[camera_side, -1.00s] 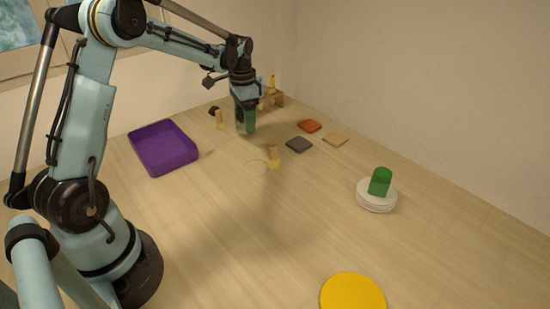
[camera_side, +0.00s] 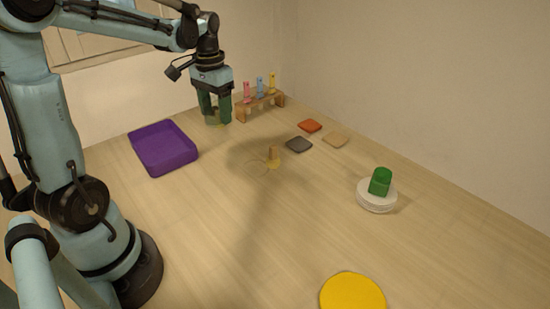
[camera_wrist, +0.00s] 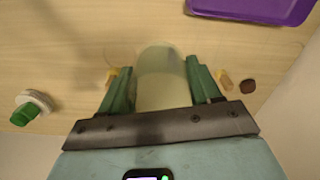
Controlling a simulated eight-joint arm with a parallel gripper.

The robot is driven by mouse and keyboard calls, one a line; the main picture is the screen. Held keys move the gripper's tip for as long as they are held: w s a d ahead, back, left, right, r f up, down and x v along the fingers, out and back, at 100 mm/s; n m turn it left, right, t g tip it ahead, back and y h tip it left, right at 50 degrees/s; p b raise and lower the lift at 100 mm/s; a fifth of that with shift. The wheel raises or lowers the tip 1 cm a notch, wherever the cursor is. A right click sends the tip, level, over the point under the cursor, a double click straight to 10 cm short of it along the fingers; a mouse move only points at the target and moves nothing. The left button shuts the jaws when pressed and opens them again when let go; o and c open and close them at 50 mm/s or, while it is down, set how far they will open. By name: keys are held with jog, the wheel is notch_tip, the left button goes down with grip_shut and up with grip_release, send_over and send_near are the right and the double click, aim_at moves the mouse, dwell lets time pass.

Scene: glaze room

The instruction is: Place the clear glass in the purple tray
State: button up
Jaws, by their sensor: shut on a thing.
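My gripper (camera_side: 215,116) is shut on the clear glass, above the table at the back, right of the purple tray (camera_side: 162,147). In the wrist view the clear glass (camera_wrist: 163,82) shows as a pale see-through cylinder between the green fingers of my gripper (camera_wrist: 160,85). In the side view the fingers mostly hide the glass. The purple tray is shallow and looks empty; part of it shows at the top right of the wrist view (camera_wrist: 255,8). The glass is apart from the tray.
A wooden rack (camera_side: 262,105) with pink, blue and yellow items stands right of my gripper. Orange (camera_side: 310,125), grey (camera_side: 299,145) and tan (camera_side: 335,139) tiles lie nearby. A small tan piece (camera_side: 273,158), a green object (camera_side: 380,181) on white discs (camera_side: 377,202), and a yellow disc (camera_side: 353,292) are nearer.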

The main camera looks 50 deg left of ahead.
jog(key=s+a+n, duration=0.3)
jog(key=s+a, duration=0.1)
jog(key=s, duration=0.3)
send_over(163, 151)
notch_tip(163, 151, down, 7)
jog(key=shift+w+r, duration=0.1)
jog(key=shift+a+f, duration=0.1)
jog(key=shift+f, duration=2.05)
jog(key=shift+f, duration=0.15)
jog(key=o, duration=1.3)
